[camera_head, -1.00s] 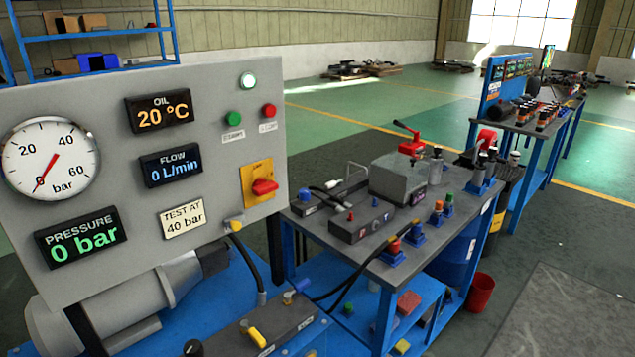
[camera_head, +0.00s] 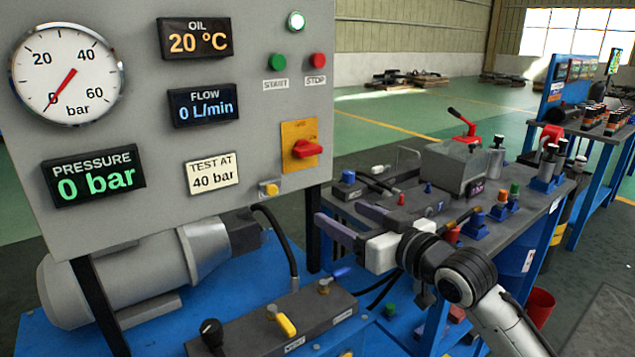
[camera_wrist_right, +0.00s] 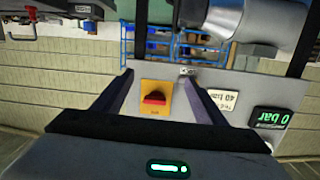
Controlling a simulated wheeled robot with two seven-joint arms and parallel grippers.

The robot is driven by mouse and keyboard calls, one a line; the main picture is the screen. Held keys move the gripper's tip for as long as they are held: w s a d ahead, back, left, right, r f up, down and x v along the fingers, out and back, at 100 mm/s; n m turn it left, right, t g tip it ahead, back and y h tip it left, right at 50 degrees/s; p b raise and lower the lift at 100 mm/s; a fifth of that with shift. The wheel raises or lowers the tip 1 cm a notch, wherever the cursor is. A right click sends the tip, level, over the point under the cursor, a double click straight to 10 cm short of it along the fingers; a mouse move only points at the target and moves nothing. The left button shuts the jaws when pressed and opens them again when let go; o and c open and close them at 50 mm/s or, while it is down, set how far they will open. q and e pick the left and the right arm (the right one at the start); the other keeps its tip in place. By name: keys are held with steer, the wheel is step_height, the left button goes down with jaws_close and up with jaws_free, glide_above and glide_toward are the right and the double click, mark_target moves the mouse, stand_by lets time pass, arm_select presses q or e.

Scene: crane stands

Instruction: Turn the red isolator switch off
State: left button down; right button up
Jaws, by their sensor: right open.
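The red isolator switch (camera_head: 307,149) is a red knob on a yellow plate (camera_head: 300,130), at the right side of the grey control panel (camera_head: 260,100). Its handle lies roughly crosswise. My right gripper (camera_head: 328,222) is open and empty, below and to the right of the switch in the head view, apart from the panel. In the right wrist view the red switch (camera_wrist_right: 154,98) shows upside down between the two dark fingers (camera_wrist_right: 153,100), some distance beyond them. My left gripper is not in view.
The panel carries a pressure gauge (camera_head: 67,75), lit displays, a green start button (camera_head: 278,62) and a red stop button (camera_head: 317,60). A grey motor (camera_head: 150,265) and a valve block (camera_head: 290,320) are below. A cluttered workbench (camera_head: 520,215) stands right.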

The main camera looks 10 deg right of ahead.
steer(key=t+b, duration=0.1)
steer(key=b, duration=0.1)
glide_toward(312, 153)
steer(key=s+d, duration=0.1)
steer(key=s, duration=0.1)
steer(key=shift+n+y, duration=0.4)
steer(key=x, duration=1)
steer(key=shift+w+f, duration=0.1)
steer(key=shift+w, duration=0.05)
steer(key=shift+c, duration=0.2)
steer(key=c, duration=1)
